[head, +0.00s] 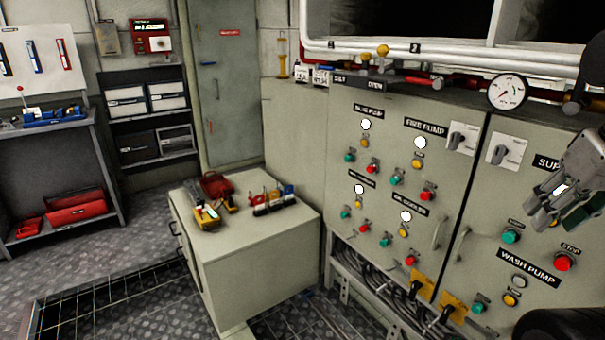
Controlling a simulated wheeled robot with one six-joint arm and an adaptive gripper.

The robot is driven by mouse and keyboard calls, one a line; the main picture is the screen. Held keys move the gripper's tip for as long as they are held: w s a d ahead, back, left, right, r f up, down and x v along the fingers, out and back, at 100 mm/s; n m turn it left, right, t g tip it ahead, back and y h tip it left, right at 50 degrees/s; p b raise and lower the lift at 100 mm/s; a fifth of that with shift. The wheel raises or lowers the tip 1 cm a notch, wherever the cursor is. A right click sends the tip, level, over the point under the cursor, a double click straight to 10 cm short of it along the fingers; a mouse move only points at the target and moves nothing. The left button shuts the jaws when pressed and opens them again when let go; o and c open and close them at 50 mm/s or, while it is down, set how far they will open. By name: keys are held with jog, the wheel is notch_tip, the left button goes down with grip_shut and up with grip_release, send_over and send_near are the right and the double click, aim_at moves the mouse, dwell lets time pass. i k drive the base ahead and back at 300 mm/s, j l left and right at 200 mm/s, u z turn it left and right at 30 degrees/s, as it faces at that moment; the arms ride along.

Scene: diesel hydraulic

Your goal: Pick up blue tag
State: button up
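The blue tag (287,191) seems to be the small blue piece at the right end of a row of small coloured items on top of the low grey cabinet (265,261). Next to it in the row are yellow, dark and red pieces. They are small, and their exact shapes are hard to make out. My gripper (547,217) is at the far right, in front of the control panel and well away from the blue tag. A dark green shape (577,218) shows beside its fingers. I cannot tell whether it is held or how far the fingers are apart.
A red pouch (216,184) and a yellow meter-like device (207,216) lie left of the row. The control panel (388,130) with buttons and handles rises close behind and right of the cabinet. Shelves and a workbench (40,128) stand at left. Patterned floor (135,222) lies open before them.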

aim_at(289, 195)
jog(key=i+j, duration=0.25)
jog(key=j, duration=0.2)
jog(key=i+j, duration=0.25)
jog(key=j, duration=0.2)
jog(key=i+j, duration=0.3)
jog(key=j, duration=0.15)
